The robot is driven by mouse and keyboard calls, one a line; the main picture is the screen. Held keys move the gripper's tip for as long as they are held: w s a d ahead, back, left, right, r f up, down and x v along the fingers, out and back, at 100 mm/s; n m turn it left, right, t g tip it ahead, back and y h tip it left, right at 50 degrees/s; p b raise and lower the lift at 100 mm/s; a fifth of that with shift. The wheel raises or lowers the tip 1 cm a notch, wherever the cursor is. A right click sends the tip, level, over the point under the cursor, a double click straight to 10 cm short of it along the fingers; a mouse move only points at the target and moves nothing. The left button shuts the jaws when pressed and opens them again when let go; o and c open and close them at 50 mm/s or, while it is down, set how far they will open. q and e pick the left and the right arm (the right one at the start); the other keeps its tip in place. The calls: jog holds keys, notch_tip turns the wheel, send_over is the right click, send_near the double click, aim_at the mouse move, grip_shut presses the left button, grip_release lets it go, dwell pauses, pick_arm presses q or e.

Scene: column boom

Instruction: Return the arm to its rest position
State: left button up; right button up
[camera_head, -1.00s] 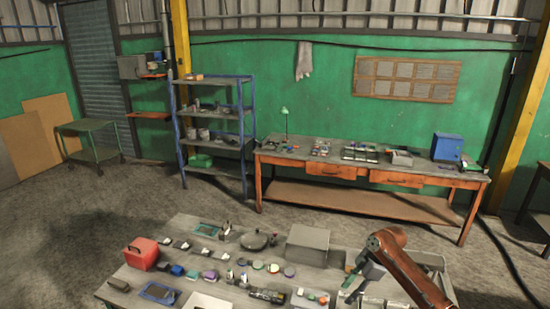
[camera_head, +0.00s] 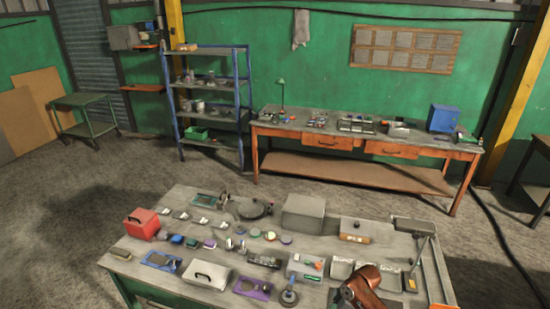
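One orange-brown arm of mine, on the right side, shows at the bottom edge, over the front right part of the near table (camera_head: 215,262). Only a short, bent part of this arm is in the picture, with dark parts beside it. I cannot make out gripper fingers on it. The part of the table right under it is hidden. My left arm and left gripper are out of view.
Close around my arm are a purple tray (camera_head: 253,289), a round-based tool (camera_head: 289,297) and several grey boxes. A red box (camera_head: 141,223) and a grey block (camera_head: 303,214) stand farther off.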

jog(key=s+d+f+m+t, duration=0.1)
jog(key=s+f+m, duration=0.2)
jog(key=s, duration=0.5)
jog(key=s+d+f+m+t, duration=0.1)
jog(key=s+f+m, duration=0.25)
jog(key=s, duration=0.45)
jog(key=s+d+r+m+t+h, duration=0.1)
jog(key=s+d+r+m+h, duration=0.2)
jog(key=s+d, duration=0.4)
jog(key=s+d+r+m+t+h, duration=0.1)
jog(key=s+d+r+m+h, duration=0.1)
jog(key=s+d+m, duration=0.55)
jog(key=s+a+f+n+g+b, duration=0.15)
jog(key=f+b, duration=0.25)
jog(key=f, duration=1.5)
jog(key=s+a+f+n+b, duration=0.15)
jog(key=f+b, duration=0.25)
jog(key=f, duration=1.5)
jog(key=s+f+g+y+b, duration=0.1)
jog(key=s+f+b, duration=0.5)
jog(key=s+f, duration=1.4)
notch_tip(320, 180, down, 4)
jog(key=shift+r+g, duration=0.15)
jog(key=shift+g, duration=0.2)
jog(key=shift+s+d, duration=0.1)
